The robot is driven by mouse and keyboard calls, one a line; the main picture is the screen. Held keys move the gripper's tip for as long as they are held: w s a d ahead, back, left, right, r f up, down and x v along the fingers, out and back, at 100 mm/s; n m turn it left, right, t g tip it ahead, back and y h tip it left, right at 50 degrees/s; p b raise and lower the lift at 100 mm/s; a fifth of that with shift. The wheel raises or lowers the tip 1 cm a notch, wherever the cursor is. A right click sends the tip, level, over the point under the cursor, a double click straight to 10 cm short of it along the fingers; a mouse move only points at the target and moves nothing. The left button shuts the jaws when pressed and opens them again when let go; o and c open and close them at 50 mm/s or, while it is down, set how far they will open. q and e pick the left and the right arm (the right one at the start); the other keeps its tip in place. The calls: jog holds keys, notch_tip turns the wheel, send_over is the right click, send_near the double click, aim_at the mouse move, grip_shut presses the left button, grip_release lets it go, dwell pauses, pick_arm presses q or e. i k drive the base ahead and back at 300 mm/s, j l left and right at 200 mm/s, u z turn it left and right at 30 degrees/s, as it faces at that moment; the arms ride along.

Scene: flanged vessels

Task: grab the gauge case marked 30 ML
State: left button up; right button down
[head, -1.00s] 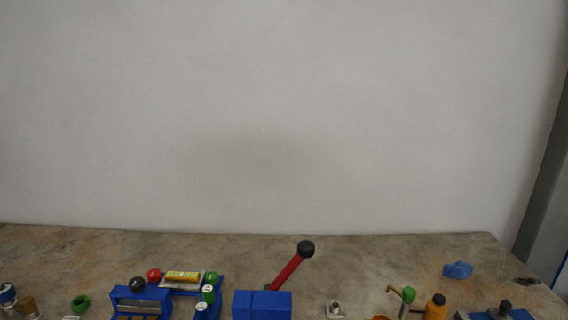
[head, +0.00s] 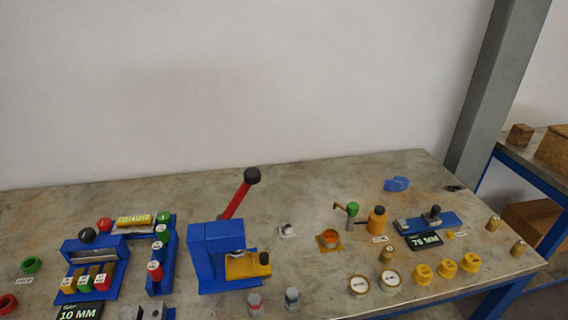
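No label that I can read as 30 ML shows in the head view. A black label reading 10 MM (head: 80,313) is at the bottom left, cut by the lower edge. Another black label (head: 424,241), which seems to read 70 or 75 MM, lies in front of a blue fixture (head: 436,222) at the right of the table. Small labels on the round yellow and metal pieces are too small to read. Neither of my grippers is in view.
A blue press (head: 206,262) with a red lever (head: 236,202) stands mid-table. A blue rack (head: 95,262) with coloured pieces is at left. Several yellow caps (head: 446,267) sit near the right front edge. A shelf with boxes (head: 535,220) stands at right.

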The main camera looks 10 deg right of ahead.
aim_at(329, 238)
jog(key=l+u, duration=0.15)
jog(key=l, duration=1.7)
